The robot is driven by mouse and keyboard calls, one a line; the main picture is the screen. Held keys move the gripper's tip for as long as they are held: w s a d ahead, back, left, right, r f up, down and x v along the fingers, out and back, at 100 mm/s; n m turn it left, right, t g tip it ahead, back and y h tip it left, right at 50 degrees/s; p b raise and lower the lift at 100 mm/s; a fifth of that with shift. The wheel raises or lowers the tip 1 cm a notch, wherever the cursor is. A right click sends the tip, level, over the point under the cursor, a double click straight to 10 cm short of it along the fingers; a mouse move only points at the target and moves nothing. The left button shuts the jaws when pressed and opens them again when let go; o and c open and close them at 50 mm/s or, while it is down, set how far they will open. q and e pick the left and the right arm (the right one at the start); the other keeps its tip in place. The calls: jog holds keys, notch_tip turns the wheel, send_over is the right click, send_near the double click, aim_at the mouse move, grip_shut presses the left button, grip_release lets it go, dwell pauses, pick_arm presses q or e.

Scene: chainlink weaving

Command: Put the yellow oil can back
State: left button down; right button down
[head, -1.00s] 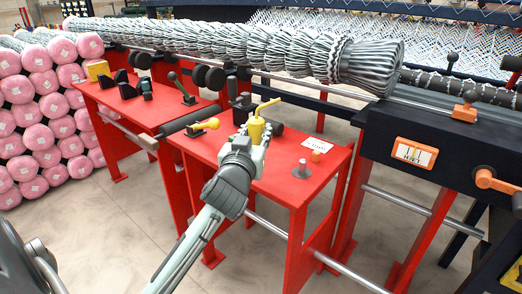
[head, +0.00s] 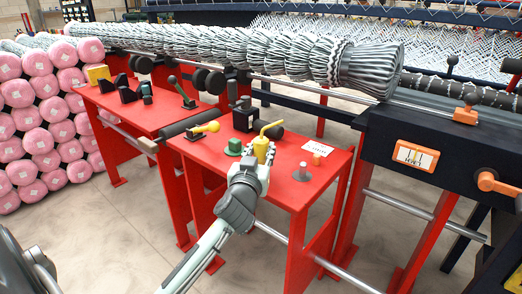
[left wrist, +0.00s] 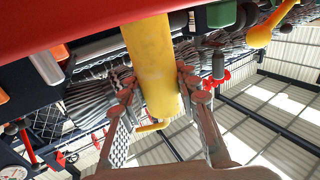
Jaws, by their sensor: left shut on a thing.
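The yellow oil can (head: 262,147) is over the near red table (head: 230,166), its thin spout pointing up and right in the head view. My left gripper (head: 258,163) is shut on the can. In the left wrist view the yellow can body (left wrist: 150,60) stands between the two fingers (left wrist: 156,100), its base end against the red surface at the top of the picture. I cannot tell whether the can rests on the table or hangs just above it. My right gripper is not in view.
A green block (head: 234,147) is just left of the can. A yellow-handled tool (head: 204,128) lies farther left, and a dark block (head: 243,115) stands behind. A grey peg (head: 301,172), an orange piece (head: 316,158) and a white card (head: 318,143) are to the right.

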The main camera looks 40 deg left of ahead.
pick_arm(q)
jog(key=c, duration=1.1)
grip_release()
jog(key=shift+f, duration=0.1)
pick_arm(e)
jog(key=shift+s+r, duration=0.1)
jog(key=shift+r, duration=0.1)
